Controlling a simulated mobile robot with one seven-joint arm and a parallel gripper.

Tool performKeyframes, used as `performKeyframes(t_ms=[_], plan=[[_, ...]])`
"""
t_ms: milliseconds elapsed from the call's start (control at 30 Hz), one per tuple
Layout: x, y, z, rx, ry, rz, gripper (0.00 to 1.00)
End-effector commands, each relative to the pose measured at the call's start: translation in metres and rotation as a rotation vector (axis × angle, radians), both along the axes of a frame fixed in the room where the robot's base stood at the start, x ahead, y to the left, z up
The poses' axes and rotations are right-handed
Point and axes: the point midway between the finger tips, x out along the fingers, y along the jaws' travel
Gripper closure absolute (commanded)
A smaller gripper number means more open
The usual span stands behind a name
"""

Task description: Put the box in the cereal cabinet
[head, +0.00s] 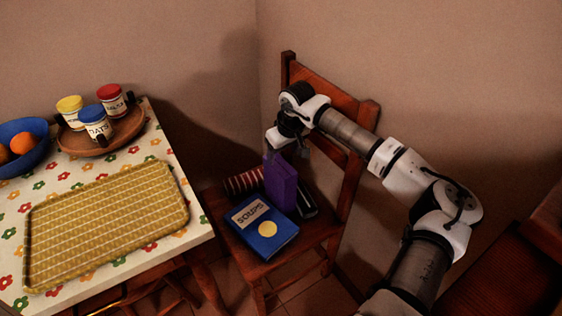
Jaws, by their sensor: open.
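A purple box (281,186) stands upright on the seat of a wooden chair, among books. My gripper (272,153) is open and points down at the top of the box, from the back left. The fingertips are small and partly hidden, so I cannot tell whether they touch the box or straddle it. No cereal cabinet shows in this view.
A blue soups book (262,226), a striped item (243,181) and a dark item (307,203) crowd the box on the chair (331,222). The table at left holds a yellow woven tray (110,221), a plate with jars (92,143) and a blue fruit bowl (35,157).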

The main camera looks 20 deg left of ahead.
Motion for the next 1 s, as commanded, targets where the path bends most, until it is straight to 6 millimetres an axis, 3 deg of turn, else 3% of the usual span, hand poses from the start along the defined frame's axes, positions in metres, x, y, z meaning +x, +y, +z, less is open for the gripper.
performKeyframes(t_ms=[100,300,567,667,767,833,967,1000], plan=[[-0.003,-0.006,0.023,-0.002,-0.004,0.0,0.32],[-0.008,-0.01,0.046,0.0,-0.001,0.0,0.32],[-0.009,-0.011,0.05,0.0,0.0,0.0,0.32],[-0.014,-0.001,0.051,0.025,0.012,-0.001,0.32],[-0.038,0.036,0.055,0.124,0.071,-0.011,0.32],[-0.071,0.078,0.063,0.241,0.159,-0.027,0.32],[-0.162,0.163,0.1,0.487,0.456,-0.08,0.32],[-0.194,0.185,0.116,0.551,0.575,-0.102,0.32]])
